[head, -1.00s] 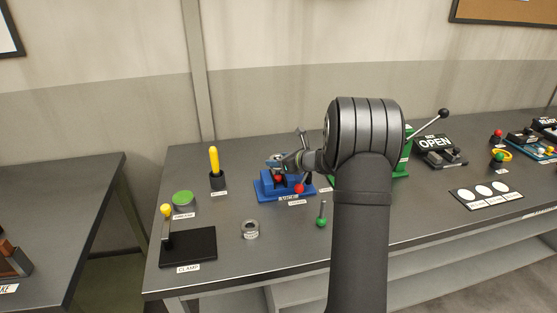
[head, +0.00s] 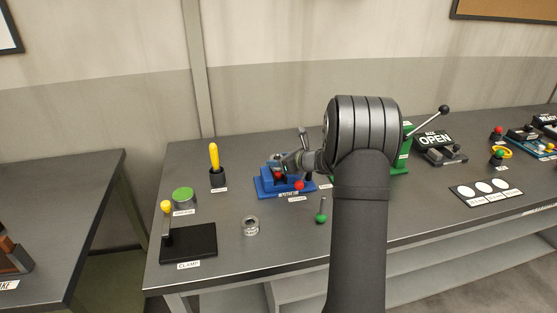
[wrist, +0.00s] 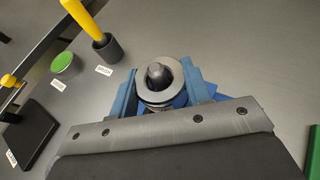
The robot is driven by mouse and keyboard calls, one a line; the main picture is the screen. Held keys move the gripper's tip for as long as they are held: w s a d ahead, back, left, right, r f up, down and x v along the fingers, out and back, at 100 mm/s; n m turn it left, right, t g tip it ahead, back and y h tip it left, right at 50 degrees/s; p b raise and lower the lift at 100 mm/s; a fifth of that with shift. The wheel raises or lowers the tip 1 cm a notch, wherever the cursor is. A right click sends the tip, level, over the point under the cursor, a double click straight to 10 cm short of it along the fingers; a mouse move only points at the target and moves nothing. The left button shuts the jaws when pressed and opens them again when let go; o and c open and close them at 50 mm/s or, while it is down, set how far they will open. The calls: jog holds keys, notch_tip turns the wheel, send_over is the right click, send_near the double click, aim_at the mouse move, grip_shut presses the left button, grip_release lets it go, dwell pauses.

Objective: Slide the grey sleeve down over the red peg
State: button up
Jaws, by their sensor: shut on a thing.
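My gripper (head: 289,163) is over the blue base (head: 268,192) on the bench. In the wrist view its two blue-grey fingers (wrist: 160,85) flank a grey sleeve (wrist: 143,74) and are shut on it. A dark rounded tip (wrist: 156,72) shows inside the sleeve's ring; I cannot tell its true colour. In the head view a red part (head: 278,175) shows just under the gripper, partly hidden; it may be the red peg. A red ball (head: 299,185) sits at the base's right front. How far the sleeve is down is hidden.
A yellow handle (head: 213,155) in a dark holder and a green button (head: 183,195) stand left. A loose grey ring (head: 250,226) and a green-knobbed lever (head: 321,217) are in front. A black clamp plate (head: 190,243) is at the front left. Green equipment (head: 405,160) stands right.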

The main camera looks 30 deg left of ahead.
jog(key=shift+f, duration=1)
dwell(0.4)
jog(key=o, duration=1.3)
jog(key=shift+d, duration=0.1)
jog(key=v, duration=1.7)
jog(key=shift+d, duration=0.15)
jog(key=x, duration=1.7)
jog(key=shift+a, duration=0.25)
jog(key=shift+d, duration=0.1)
